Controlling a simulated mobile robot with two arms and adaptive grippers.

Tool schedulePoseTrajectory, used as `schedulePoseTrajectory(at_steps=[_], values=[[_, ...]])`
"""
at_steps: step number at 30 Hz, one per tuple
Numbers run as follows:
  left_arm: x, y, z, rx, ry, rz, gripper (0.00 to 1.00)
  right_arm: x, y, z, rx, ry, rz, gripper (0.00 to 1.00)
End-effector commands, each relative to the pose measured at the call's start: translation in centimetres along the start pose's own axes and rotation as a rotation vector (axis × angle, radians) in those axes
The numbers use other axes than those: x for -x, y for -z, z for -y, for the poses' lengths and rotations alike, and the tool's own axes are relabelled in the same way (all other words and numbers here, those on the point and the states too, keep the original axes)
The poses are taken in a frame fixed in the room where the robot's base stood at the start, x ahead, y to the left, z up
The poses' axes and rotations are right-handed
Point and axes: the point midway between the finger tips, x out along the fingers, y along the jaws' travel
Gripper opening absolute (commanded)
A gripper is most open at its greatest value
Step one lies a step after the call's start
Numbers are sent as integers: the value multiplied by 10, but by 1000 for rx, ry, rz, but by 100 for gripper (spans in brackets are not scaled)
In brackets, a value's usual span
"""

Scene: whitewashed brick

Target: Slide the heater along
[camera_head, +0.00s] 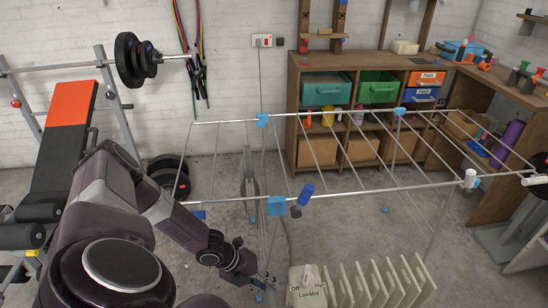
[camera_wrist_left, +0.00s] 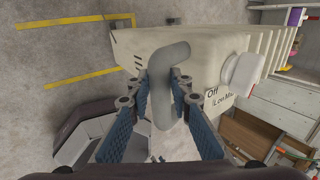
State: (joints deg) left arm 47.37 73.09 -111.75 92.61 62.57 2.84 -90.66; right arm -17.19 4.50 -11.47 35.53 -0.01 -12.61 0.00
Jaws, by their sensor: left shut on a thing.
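The heater (camera_head: 375,285) is a cream radiator with upright fins, standing at the bottom of the head view, partly cut off by the lower edge. Its control end carries the labels Off, Low, Mid and High. In the left wrist view the heater's body (camera_wrist_left: 195,45) fills the upper middle, with a pale round knob (camera_wrist_left: 242,70) on its end. A grey bent handle (camera_wrist_left: 165,90) sticks out of that end. My left gripper (camera_wrist_left: 168,100) has its blue-padded fingers on both sides of this handle and is shut on it. In the head view my left gripper (camera_head: 264,284) is small and dark beside the heater's control end. My right gripper is out of view.
A metal drying rack (camera_head: 350,193) with blue joints stands over the floor just behind the heater. A weight bench (camera_head: 62,150) and barbell (camera_head: 140,58) are at the left. A wooden shelf (camera_head: 293,105) with coloured bins is at the back. Yellow floor lines (camera_wrist_left: 75,78) show in the wrist view.

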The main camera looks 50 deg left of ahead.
Motion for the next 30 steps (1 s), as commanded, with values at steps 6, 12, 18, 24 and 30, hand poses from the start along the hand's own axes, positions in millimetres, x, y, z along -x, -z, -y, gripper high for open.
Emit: schedulePoseTrajectory(at_steps=[6,12,18,24,30], values=[[12,-6,-14,2,-4,11,0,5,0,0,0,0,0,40],[19,-7,-25,3,-2,13,0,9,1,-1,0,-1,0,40],[26,-6,-37,3,-2,12,0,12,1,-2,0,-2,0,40],[34,-6,-49,2,-2,13,0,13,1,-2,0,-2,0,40],[42,-6,-61,1,-2,11,0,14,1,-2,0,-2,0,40]])
